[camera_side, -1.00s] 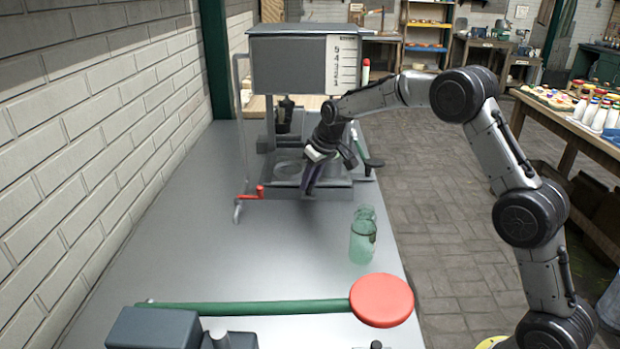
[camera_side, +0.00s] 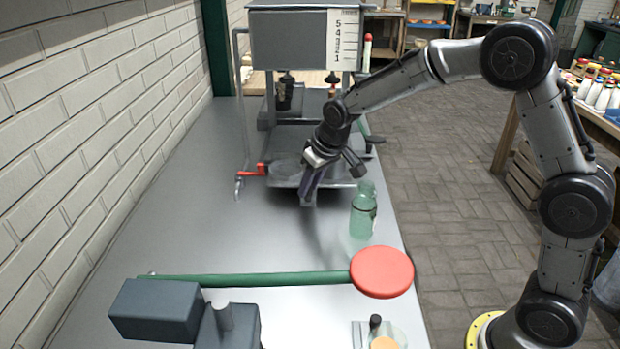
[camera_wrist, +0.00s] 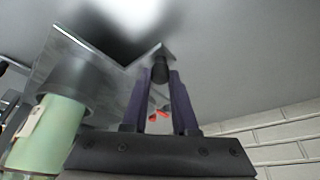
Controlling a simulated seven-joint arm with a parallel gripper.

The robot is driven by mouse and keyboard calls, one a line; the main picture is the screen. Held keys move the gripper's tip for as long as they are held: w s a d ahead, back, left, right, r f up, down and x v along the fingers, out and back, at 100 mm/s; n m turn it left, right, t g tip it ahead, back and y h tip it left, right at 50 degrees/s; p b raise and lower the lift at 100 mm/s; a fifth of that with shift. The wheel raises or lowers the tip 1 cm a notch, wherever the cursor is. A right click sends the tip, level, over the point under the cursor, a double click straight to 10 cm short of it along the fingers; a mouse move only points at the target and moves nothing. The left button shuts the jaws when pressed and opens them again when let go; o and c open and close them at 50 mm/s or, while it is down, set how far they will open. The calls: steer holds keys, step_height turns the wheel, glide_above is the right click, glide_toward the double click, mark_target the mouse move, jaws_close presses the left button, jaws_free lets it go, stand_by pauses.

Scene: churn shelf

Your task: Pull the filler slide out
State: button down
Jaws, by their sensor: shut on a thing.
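The filler machine (camera_side: 290,40) stands at the far end of the bench, a grey box with a numbered white scale. Its slide (camera_side: 338,183) is a flat grey plate with a round ring, projecting out below the box toward the camera. My gripper (camera_side: 308,200) is at the slide's near edge, fingers pointing down. In the wrist view, my dark purple fingers (camera_wrist: 158,90) are closed around a small dark knob (camera_wrist: 160,70) at a corner of the grey slide plate (camera_wrist: 90,62). In the side view, my fingers hide the knob.
A green glass bottle (camera_side: 363,212) stands close to the right of my gripper. A red lever (camera_side: 252,169) is at the left of the machine. A green rod with a red disc (camera_side: 382,272) lies across the near bench. A brick wall borders the left.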

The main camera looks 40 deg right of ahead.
steer(key=shift+r, duration=0.1)
steer(key=c, duration=0.7)
jaws_free()
steer(key=v, duration=1.3)
steer(key=shift+s+r, duration=0.2)
steer(key=shift+r, duration=0.1)
